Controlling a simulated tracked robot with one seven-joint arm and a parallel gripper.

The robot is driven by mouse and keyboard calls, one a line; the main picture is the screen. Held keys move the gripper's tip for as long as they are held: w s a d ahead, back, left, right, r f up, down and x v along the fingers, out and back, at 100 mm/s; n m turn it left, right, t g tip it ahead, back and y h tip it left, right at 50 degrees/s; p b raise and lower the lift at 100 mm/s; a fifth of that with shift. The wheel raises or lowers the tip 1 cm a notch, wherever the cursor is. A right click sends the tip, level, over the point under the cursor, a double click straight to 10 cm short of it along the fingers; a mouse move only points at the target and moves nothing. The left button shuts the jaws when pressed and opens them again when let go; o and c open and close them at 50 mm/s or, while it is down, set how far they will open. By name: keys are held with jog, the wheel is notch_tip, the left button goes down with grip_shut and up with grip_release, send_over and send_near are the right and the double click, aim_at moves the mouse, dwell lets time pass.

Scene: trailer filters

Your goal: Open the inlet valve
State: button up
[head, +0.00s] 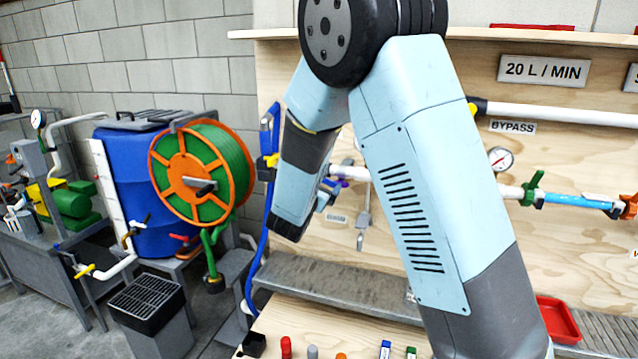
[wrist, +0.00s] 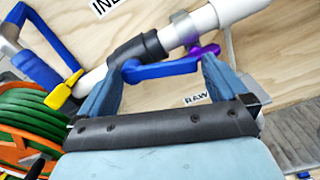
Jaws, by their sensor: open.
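A white pipe (wrist: 222,10) with a black fitting (wrist: 140,55) crosses the wrist view, below a partly cut-off sign starting "IN" (wrist: 105,4). A blue lever handle (wrist: 160,69) lies below this fitting, between the fingers of my gripper (wrist: 163,64). The gripper is open, with one finger at each end of the handle; I cannot tell whether they touch it. A purple lever (wrist: 206,50) is just beyond the right finger. A yellow handle (wrist: 62,92) is left of the left finger. In the head view, my arm hides most of this pipework; the white pipe (head: 349,173) shows beside it.
A "RAW" label (wrist: 196,99) is below the pipe. A grey shelf (head: 340,290) runs beneath; a red tray (head: 558,320) is at right.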

jog(key=shift+w+d, duration=0.15)
jog(key=shift+w, duration=0.25)
